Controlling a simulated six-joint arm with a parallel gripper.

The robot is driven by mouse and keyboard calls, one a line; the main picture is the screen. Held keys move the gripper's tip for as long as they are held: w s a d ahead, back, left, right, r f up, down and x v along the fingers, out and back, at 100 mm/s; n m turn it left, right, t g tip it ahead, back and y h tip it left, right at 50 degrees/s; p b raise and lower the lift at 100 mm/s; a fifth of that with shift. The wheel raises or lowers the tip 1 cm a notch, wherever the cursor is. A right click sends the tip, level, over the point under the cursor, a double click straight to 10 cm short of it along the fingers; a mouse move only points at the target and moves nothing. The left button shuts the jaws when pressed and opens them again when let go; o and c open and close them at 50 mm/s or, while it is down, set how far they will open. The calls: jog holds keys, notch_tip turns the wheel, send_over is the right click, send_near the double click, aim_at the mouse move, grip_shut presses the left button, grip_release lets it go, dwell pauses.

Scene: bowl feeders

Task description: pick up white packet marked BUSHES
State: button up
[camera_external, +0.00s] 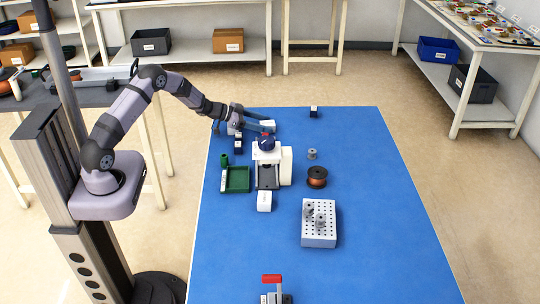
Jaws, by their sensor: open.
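My gripper (267,124) is open at the far left part of the blue table, its fingers pointing right. A small white packet (267,125) is at the fingertips, seemingly between them; I cannot tell whether they touch it. Another white packet-like block (264,201) with a small dark mark lies in front of the white press. No lettering is readable on either, so I cannot tell which one is marked BUSHES. My gripper partly hides another white item (231,129) near its base.
A white press with a dark blue top (267,144) stands just in front of my gripper. A green tray (238,180), copper spool (317,177), perforated block (319,235) with grey parts and red-handled clamp (272,280) are nearer. The table's right side (385,190) is clear.

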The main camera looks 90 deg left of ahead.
aim_at(267, 123)
jog(key=shift+w+a+f, duration=0.1)
jog(key=shift+w+f, duration=0.15)
jog(key=shift+w, duration=0.4)
jog(key=c, duration=1.3)
jog(key=shift+o, duration=0.2)
jog(key=shift+r, duration=0.1)
notch_tip(267, 123, up, 10)
jog(key=shift+f, duration=0.1)
